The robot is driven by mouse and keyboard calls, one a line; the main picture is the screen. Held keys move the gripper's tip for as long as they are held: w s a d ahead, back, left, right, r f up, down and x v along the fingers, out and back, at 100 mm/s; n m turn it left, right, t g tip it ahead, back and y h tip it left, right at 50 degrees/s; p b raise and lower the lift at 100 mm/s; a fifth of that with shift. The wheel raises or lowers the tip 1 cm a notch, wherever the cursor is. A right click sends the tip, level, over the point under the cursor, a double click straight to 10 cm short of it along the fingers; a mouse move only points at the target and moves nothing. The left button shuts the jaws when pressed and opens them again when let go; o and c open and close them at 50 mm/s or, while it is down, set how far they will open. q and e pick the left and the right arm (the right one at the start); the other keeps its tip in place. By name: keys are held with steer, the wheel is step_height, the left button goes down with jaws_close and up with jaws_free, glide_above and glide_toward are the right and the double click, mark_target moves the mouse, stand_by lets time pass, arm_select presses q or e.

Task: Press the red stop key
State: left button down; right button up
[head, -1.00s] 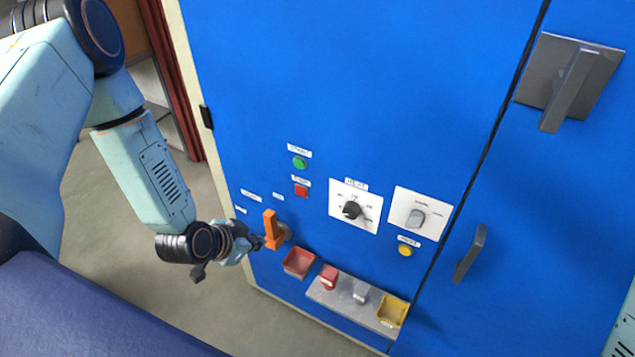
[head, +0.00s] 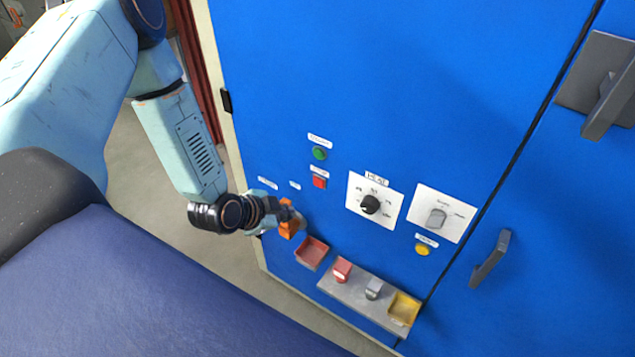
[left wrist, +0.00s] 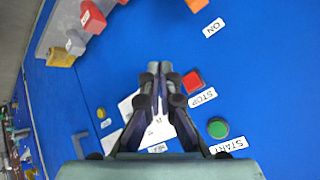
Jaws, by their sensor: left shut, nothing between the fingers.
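The red stop key (head: 319,182) is a small square button on the blue cabinet front, below the round green start button (head: 319,153). In the left wrist view the red key (left wrist: 193,82) sits just right of my fingertips, with a STOP label beside it. The green button (left wrist: 218,128) is lower right of it there. My left gripper (head: 292,212) is in front of the panel, left of and below the red key in the head view. In the left wrist view its fingers (left wrist: 160,68) are shut and empty. I cannot tell its distance from the panel. My right gripper is not in view.
An orange handle (head: 288,229) is close by my left gripper. A red tray (head: 311,253) and a grey ledge (head: 350,291) with a yellow bin (head: 404,308) are below. Dials (head: 370,204) and a yellow button (head: 422,249) lie to the right.

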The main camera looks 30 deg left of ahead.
mark_target(319, 182)
arm_select(q)
steer(key=w+d+b, duration=0.1)
steer(key=w+b, duration=0.3)
steer(key=w, duration=0.4)
steer(key=shift+r, duration=0.15)
steer(key=shift+a, duration=0.1)
steer(key=shift+w, duration=0.15)
stand_by(0.3)
steer(key=shift+s, duration=0.2)
steer(key=shift+w, duration=0.2)
